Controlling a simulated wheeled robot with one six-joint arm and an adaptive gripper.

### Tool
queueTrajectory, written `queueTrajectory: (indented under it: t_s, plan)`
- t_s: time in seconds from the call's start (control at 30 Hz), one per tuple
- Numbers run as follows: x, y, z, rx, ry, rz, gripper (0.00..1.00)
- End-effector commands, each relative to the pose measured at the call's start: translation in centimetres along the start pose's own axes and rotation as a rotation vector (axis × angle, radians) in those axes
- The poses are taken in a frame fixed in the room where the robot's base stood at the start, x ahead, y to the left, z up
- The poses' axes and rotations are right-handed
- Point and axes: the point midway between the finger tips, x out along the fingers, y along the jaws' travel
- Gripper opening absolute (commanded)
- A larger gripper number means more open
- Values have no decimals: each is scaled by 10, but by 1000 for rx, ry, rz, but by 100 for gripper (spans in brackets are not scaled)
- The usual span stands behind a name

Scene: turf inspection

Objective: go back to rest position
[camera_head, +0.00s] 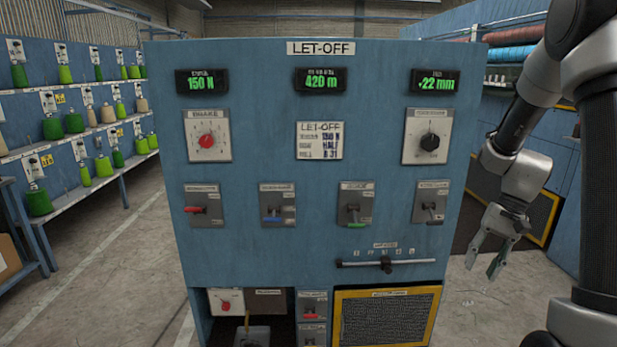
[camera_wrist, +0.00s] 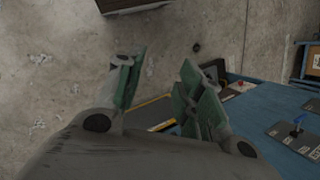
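My gripper (camera_head: 484,261) hangs at the right of the head view, beside the right edge of the blue LET-OFF panel (camera_head: 240,165). Its fingers point down and are apart, with nothing between them. In the wrist view the green-padded fingers (camera_wrist: 157,90) are also spread and empty, over the grey floor.
The panel carries a red knob (camera_head: 206,141), a black knob (camera_head: 430,142), several lever switches and a slider (camera_head: 386,264). Shelves of green spools (camera_head: 52,128) stand at the left. Rolls (camera_head: 514,36) lie on a rack behind my arm. Floor (camera_head: 140,270) is clear left of the panel.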

Motion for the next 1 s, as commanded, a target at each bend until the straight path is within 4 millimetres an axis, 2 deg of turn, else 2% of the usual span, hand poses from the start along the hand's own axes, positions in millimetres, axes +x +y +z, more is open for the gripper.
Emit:
queueTrajectory:
  t_s: [0.03,0.2,0.4,0.5,0.6,0.7,0.83,1.0]
  plan:
    - [-15,2,22,-38,36,41,37]
    - [-52,15,90,-171,152,170,37]
    - [-76,29,159,-331,303,268,37]
    - [-83,31,187,-396,386,281,37]
    - [-92,26,206,-446,478,262,37]
    - [-108,17,217,-489,566,241,37]
    - [-118,10,226,-526,629,222,37]
    - [-119,6,227,-545,633,219,37]
